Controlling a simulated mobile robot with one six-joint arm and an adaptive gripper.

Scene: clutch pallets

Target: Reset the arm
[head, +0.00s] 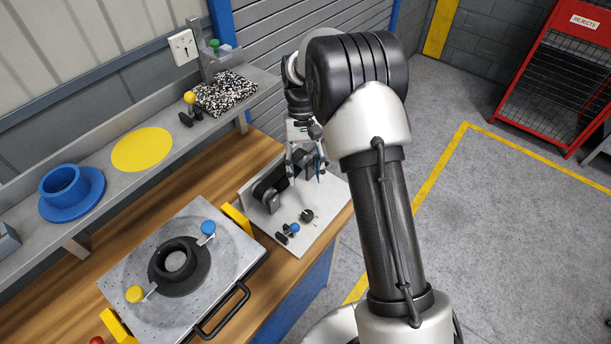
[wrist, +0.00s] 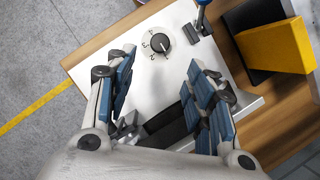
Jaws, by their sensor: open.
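My gripper (head: 306,165) hangs at the end of my raised arm, above a light panel (head: 322,208) on the right end of the wooden bench. In the wrist view my gripper (wrist: 160,95) is open, its blue-padded fingers wide apart with nothing between them. Below it the panel (wrist: 186,62) carries a black numbered dial (wrist: 160,42) and a blue-topped lever (wrist: 201,14). In the head view the panel also shows the black dial (head: 307,215) and the blue knob (head: 293,228). Dark parts on the panel are partly hidden by the fingers.
A grey pallet plate (head: 228,262) with a black flanged ring (head: 179,266) lies left on the bench. A shelf (head: 97,177) behind holds a blue flanged ring (head: 72,192), a yellow disc (head: 142,149) and a speckled pad (head: 225,94). A red rejects cage (head: 560,80) stands far right; floor between is clear.

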